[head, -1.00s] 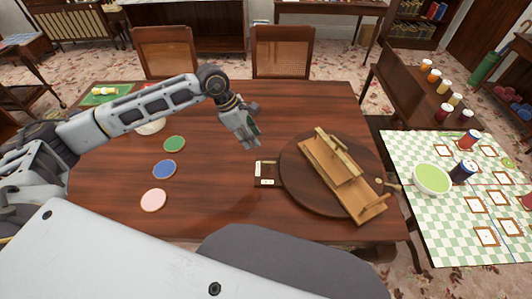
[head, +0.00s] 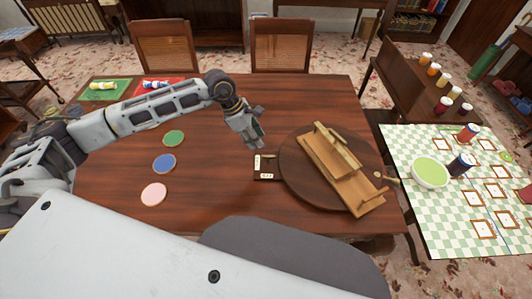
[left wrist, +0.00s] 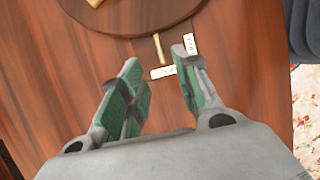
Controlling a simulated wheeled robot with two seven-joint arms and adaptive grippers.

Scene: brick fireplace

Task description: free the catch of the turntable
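The turntable (head: 293,184) is a round dark wooden disc on the table, carrying a light wooden stepped piece (head: 342,172). At its left edge is the catch block (head: 263,166) with two white labels. In the left wrist view the turntable rim (left wrist: 150,14) is at the top, with a thin brass bar (left wrist: 159,48) beside it and the white labels (left wrist: 163,72) close by. My left gripper (head: 258,144) is over the table just behind the catch block. In the left wrist view its green-padded fingers (left wrist: 158,72) are apart with nothing between them. My right gripper is not in view.
Green, blue (head: 165,163) and pink discs lie on the table left of the catch. A checkered side table (head: 436,222) with a green bowl (head: 431,173) and cans stands at right. A small knobbed handle (head: 379,175) is at the turntable's right. The front middle of the table is clear.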

